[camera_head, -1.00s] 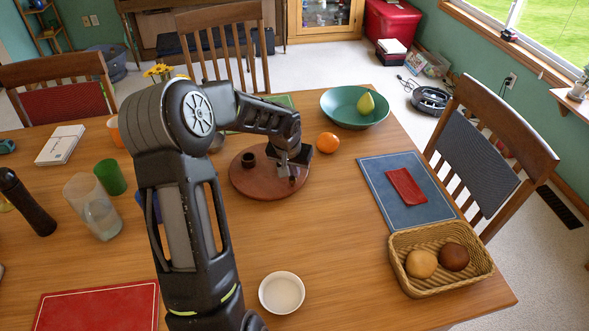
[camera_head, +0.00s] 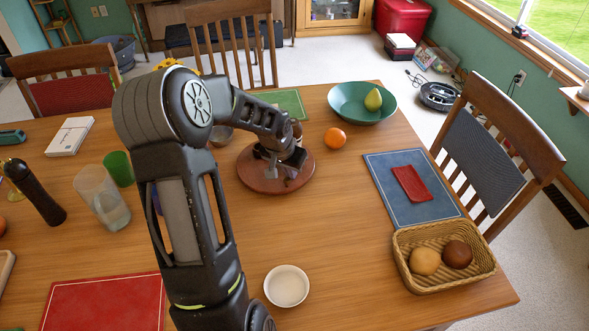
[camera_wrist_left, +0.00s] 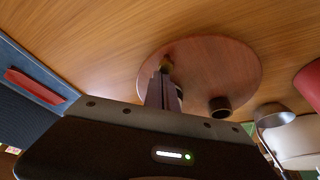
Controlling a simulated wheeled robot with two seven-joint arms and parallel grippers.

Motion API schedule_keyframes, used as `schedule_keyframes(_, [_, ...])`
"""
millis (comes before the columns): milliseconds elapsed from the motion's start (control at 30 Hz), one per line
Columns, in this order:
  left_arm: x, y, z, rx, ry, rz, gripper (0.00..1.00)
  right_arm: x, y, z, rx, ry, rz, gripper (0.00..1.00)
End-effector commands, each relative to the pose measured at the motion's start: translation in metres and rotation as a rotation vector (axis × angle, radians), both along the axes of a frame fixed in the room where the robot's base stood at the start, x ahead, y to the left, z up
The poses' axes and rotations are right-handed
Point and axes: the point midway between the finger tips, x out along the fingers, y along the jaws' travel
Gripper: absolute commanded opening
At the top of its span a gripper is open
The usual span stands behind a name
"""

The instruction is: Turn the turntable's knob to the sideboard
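The turntable (camera_head: 247,181) is a reddish-brown round disc on the wooden table, left of the orange. My left gripper (camera_head: 271,176) is low over the near part of the disc. In the wrist view its fingers (camera_wrist_left: 165,75) are close together around a small brass-coloured knob (camera_wrist_left: 165,62), which they mostly hide. My right gripper is in neither view.
An orange (camera_head: 335,138) and a green bowl (camera_head: 350,112) with a pear lie right of and beyond the turntable. A white bowl (camera_head: 286,286) stands nearer. A wicker basket (camera_head: 415,279) is at right. A glass-fronted wooden cabinet (camera_head: 367,16) stands across the room.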

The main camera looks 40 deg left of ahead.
Motion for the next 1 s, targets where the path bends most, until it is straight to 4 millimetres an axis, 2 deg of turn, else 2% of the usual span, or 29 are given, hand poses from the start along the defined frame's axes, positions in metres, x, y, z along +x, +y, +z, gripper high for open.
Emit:
schedule_keyframes(400, [-0.0105, 0.0038, -0.0003, 0.0, 0.001, 0.0, 0.0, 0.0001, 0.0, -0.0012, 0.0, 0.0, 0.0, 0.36])
schedule_keyframes(1000, [-0.0112, 0.0043, 0.0007, 0.0, 0.001, 0.0, 0.0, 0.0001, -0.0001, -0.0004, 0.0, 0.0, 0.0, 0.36])
